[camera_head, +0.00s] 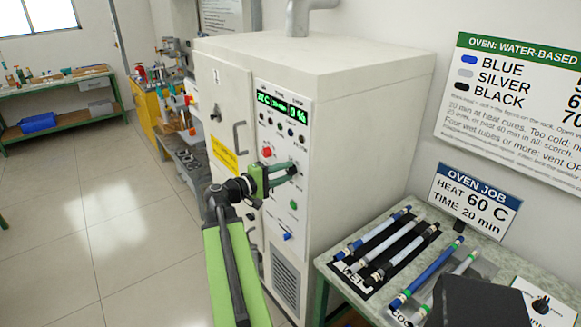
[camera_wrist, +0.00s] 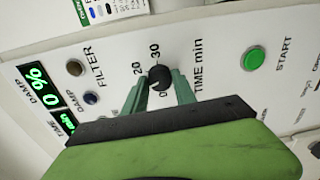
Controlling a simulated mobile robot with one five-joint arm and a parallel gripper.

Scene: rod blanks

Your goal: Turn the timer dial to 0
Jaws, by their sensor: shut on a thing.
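The timer dial (camera_wrist: 159,78) is a small black knob on the white oven panel (camera_wrist: 210,58), beside the words TIME min. The numbers 20 and 30 show around it, and a character that looks like 0 is partly visible below. A pale mark on the knob points toward the lower left of the wrist view, between the 20 and that character. My gripper (camera_wrist: 160,92) has its green fingers closed on both sides of the dial. In the head view my gripper (camera_head: 292,172) is at the oven's front panel, and its fingers hide the dial.
The green START button (camera_wrist: 254,58) sits right of the dial in the wrist view. Lit displays (camera_head: 283,106) are above on the oven (camera_head: 340,120). A table (camera_head: 325,262) with several rods is to the right. Open floor (camera_head: 95,220) lies left.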

